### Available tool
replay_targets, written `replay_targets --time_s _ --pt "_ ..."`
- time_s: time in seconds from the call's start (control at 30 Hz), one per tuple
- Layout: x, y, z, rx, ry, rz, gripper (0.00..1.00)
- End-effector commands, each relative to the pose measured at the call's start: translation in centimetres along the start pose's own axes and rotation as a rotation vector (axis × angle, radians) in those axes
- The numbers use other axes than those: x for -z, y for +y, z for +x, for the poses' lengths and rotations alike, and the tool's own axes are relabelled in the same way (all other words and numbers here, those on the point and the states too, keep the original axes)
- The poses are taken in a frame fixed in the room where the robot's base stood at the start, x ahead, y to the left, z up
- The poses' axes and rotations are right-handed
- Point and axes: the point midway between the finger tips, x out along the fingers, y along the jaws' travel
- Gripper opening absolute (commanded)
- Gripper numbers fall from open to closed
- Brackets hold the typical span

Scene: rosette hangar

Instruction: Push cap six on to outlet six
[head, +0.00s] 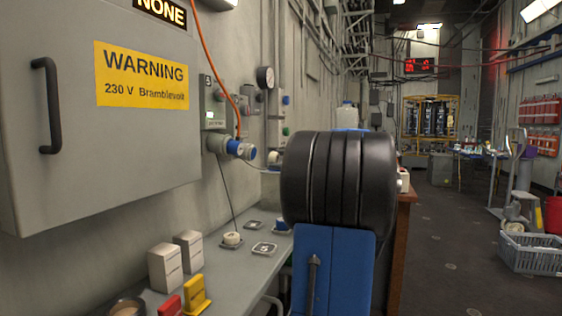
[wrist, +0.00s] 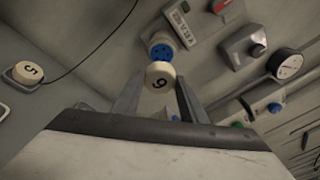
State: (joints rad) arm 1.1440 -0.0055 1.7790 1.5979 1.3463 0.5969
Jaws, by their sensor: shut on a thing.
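Cap six (wrist: 160,76), a cream round cap marked 6, sits between the two fingertips of my gripper (wrist: 157,98) in the wrist view. My gripper is shut on it. A blue round outlet face with dark holes (wrist: 165,51) shows just beyond the cap, almost in line with it. I cannot tell whether the cap touches it. I see no number on this outlet. In the head view my black arm link hides the gripper, and a blue-ringed wall outlet (head: 236,148) shows to its left.
A cap marked 5 (wrist: 27,73) lies left in the wrist view. A white-topped cap (head: 232,239) and a plate marked 5 (head: 264,249) are on the grey bench (head: 235,275). A gauge (head: 265,77), an orange cable (head: 217,73) and a warning cabinet (head: 100,170) line the wall.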

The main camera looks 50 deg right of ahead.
Motion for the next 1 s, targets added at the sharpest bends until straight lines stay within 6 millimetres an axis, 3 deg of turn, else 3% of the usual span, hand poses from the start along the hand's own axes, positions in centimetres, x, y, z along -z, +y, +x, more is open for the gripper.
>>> replay_targets --time_s 0.63,1.0 --pt "-1.3 0.0 4.5 -0.001 -0.002 -0.001 0.19" --pt "-1.5 0.0 5.4 0.0 0.0 0.0 0.19"
